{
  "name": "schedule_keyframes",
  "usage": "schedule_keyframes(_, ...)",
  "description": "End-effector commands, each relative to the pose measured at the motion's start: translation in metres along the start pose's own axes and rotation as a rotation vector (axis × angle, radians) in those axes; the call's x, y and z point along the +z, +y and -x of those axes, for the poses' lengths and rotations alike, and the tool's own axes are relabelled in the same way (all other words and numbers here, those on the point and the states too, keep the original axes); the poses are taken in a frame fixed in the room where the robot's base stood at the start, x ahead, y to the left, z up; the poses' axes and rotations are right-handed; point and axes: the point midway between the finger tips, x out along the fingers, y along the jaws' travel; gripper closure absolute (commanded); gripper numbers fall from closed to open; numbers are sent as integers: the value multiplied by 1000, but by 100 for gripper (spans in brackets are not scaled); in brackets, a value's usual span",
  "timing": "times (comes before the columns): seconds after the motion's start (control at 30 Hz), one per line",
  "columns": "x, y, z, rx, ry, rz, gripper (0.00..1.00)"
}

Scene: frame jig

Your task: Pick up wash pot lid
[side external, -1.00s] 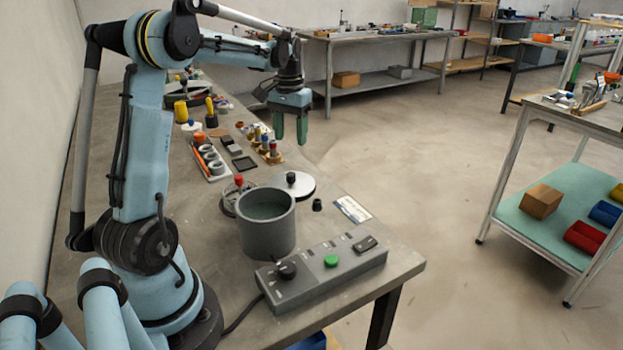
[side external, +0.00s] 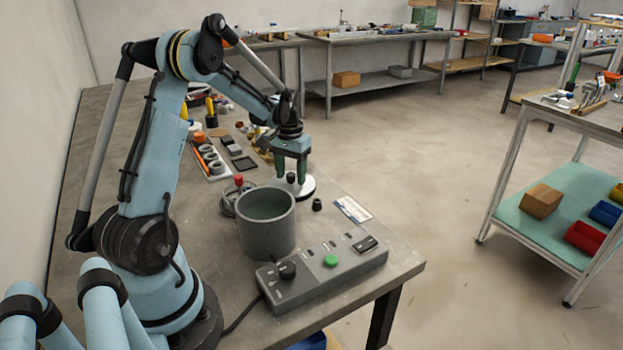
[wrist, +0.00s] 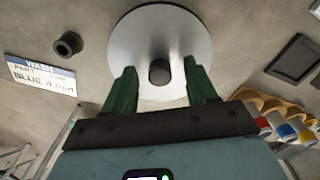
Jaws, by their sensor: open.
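The wash pot lid (side external: 304,190) is a flat silvery disc with a dark knob, lying on the bench behind the grey pot. In the wrist view the lid (wrist: 160,30) fills the top centre, and its black knob (wrist: 159,71) shows between the fingers. My gripper (side external: 291,177) is over the lid with green fingers pointing down, one on each side of the knob. In the wrist view my gripper (wrist: 160,80) is open, with a gap between each finger and the knob. The grey wash pot (side external: 266,228) stands open-topped in front of the lid.
A red-knobbed wheel (side external: 236,194) sits left of the pot. A small black ring (side external: 317,205) and a printed label card (side external: 352,209) lie right of the lid. A control box (side external: 322,271) lies in front. A coloured-peg rack (wrist: 275,118) is close to the gripper.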

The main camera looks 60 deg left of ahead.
Motion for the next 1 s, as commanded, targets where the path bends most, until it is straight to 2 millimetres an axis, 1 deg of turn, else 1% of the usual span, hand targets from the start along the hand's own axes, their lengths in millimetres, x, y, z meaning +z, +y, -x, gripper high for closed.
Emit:
schedule_keyframes(0.07,0,0,-3,0,0,0,43)
schedule_keyframes(0.23,0,0,-3,0,0,0,43)
schedule_keyframes(0.27,0,0,-3,0,0,0,44)
schedule_keyframes(0.6,0,0,-3,0,0,0,97)
schedule_keyframes(0.63,0,0,-3,0,0,0,100)
schedule_keyframes(1.0,0,0,1,0,0,0,100)
